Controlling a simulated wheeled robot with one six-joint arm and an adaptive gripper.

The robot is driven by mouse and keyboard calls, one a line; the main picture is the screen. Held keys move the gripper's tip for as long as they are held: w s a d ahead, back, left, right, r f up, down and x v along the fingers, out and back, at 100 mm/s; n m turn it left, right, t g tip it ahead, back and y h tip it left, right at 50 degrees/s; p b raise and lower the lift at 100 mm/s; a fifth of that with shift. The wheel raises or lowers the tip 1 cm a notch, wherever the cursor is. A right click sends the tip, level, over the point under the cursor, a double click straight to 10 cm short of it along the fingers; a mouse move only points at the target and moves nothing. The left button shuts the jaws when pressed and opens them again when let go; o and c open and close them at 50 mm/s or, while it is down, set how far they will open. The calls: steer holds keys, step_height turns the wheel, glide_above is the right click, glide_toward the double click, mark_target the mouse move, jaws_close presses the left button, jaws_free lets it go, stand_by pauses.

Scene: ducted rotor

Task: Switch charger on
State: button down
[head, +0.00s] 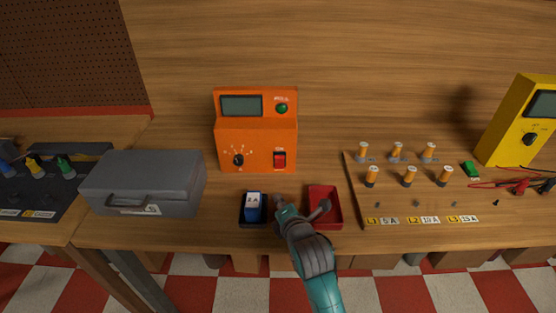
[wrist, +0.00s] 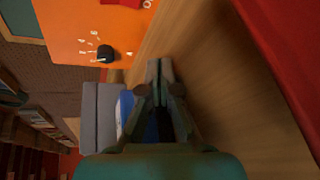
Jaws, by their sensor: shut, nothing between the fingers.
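The orange charger (head: 257,130) stands upright at the back of the bench. It has a grey screen, a green button at its upper right, a black dial (head: 238,160) and a red rocker switch (head: 280,159) at its lower right. I cannot tell the switch's position. My gripper (head: 283,205) is shut and empty, in front of the charger, between the blue box and the red tray, apart from the switch. In the wrist view, my gripper (wrist: 160,70) points forward, and the charger (wrist: 75,30) with its dial (wrist: 106,53) shows at the upper left.
A dark tray (head: 243,220) holds a blue box (head: 253,204) left of my gripper. A red tray (head: 335,210) is close on the right. A grey case (head: 145,182) stands left, a fuse board (head: 400,190) and a yellow meter (head: 515,125) right. Bench directly before the charger is clear.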

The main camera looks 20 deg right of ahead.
mark_target(276, 162)
steer(key=shift+w+d+r, duration=0.4)
steer(key=shift+w+r, duration=0.2)
steer(key=shift+w, duration=0.65)
steer(key=shift+w+d+r, duration=0.45)
steer(key=shift+w+r, duration=0.2)
steer(key=shift+w, duration=0.6)
steer(key=shift+w+d+r, duration=0.4)
steer(key=shift+w+r, duration=0.2)
steer(key=shift+w, duration=0.65)
steer(key=shift+w, duration=0.1)
steer(key=shift+w+d+r, duration=0.15)
steer(key=shift+w+r, duration=0.05)
steer(key=shift+w, duration=0.05)
steer(key=shift+w+d+r, duration=0.1)
steer(key=shift+w+r, duration=0.05)
steer(key=shift+w, duration=0.25)
steer(key=shift+s, duration=0.15)
steer(key=shift+s+a+f, duration=0.25)
steer(key=shift+s+f, duration=0.1)
steer(key=shift+s, duration=0.3)
steer(key=shift+s+a+f, duration=0.25)
steer(key=shift+s+f, duration=0.1)
steer(key=shift+s, duration=0.35)
steer(key=shift+s+a+f, duration=0.2)
steer(key=shift+s+f, duration=0.15)
steer(key=shift+s, duration=0.4)
steer(key=shift+s+a+f, duration=0.25)
steer(key=shift+s+f, duration=0.1)
steer(key=shift+s, duration=0.35)
